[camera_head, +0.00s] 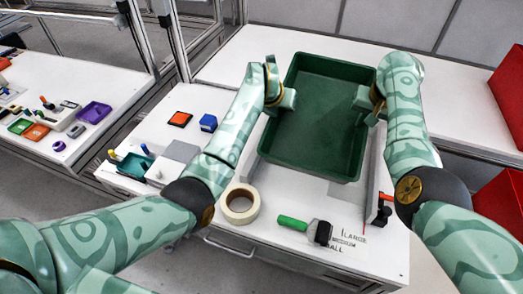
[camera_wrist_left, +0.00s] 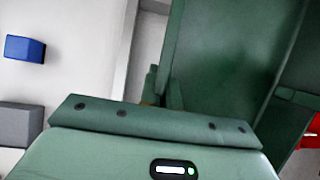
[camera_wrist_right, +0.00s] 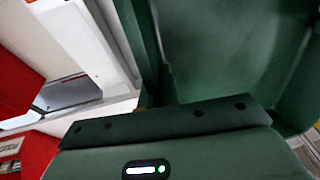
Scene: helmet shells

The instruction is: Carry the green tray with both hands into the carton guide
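The green tray (camera_head: 315,125) is empty and sits between my two arms in the middle of the head view. My left gripper (camera_head: 284,98) is at its left wall and my right gripper (camera_head: 366,103) at its right wall, both appearing shut on the rim. In the left wrist view the tray wall (camera_wrist_left: 205,60) runs between the fingers; in the right wrist view the tray (camera_wrist_right: 230,50) does likewise. A pale upright panel (camera_head: 373,180), perhaps part of the carton guide, stands right of the tray's near end. The tray hides much of what lies beneath it.
A tape roll (camera_head: 240,204) and a green-handled tool (camera_head: 306,228) lie on the white table in front of the tray. Red bins (camera_head: 508,95) stand at the right.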

